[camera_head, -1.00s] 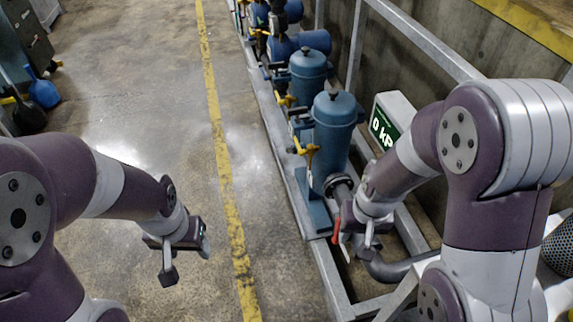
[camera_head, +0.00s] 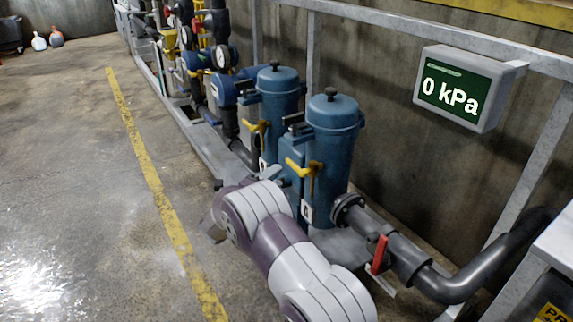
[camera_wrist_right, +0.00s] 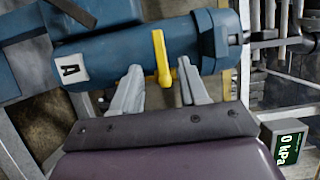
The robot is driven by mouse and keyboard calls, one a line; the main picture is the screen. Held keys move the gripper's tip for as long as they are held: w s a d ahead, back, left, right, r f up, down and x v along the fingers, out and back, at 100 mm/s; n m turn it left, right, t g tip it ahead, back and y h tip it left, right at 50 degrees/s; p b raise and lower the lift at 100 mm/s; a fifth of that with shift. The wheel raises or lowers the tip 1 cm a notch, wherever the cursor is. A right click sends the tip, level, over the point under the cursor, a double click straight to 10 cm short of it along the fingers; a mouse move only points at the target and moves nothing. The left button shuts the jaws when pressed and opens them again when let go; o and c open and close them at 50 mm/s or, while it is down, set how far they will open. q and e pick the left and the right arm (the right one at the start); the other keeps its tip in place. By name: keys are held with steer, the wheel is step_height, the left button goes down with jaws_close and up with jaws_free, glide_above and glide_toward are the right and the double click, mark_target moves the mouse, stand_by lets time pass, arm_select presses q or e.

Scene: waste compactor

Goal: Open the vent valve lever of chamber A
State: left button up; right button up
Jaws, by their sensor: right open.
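The chamber marked A, a blue canister (camera_wrist_right: 110,55), lies sideways across the right wrist view, with its white A label (camera_wrist_right: 71,68). A yellow valve lever (camera_wrist_right: 158,55) crosses its side. My right gripper (camera_wrist_right: 160,84) is open, with one finger on each side of the lever and gaps visible; contact is not seen. In the head view, the nearer blue canister (camera_head: 333,135) has a yellow lever (camera_head: 314,172), and the canister behind (camera_head: 278,95) has another (camera_head: 258,128). My right arm hides most of its own hand there. My left gripper is out of view.
A red lever (camera_head: 379,254) sits on the dark pipe (camera_head: 450,286) at the lower right. The display (camera_head: 462,88) reads 0 kPa. Grey rails run behind the canisters. The floor left of the yellow line (camera_head: 150,180) is mostly clear.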

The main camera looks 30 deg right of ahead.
mark_target(291, 165)
steer(key=b+x, duration=0.2)
steer(key=x, duration=0.7)
steer(key=shift+w+d+f, duration=0.15)
steer(key=shift+w+d, duration=0.05)
steer(key=shift+d, duration=0.05)
steer(key=shift+w+d, duration=0.25)
steer(key=shift+d, duration=0.25)
jaws_close()
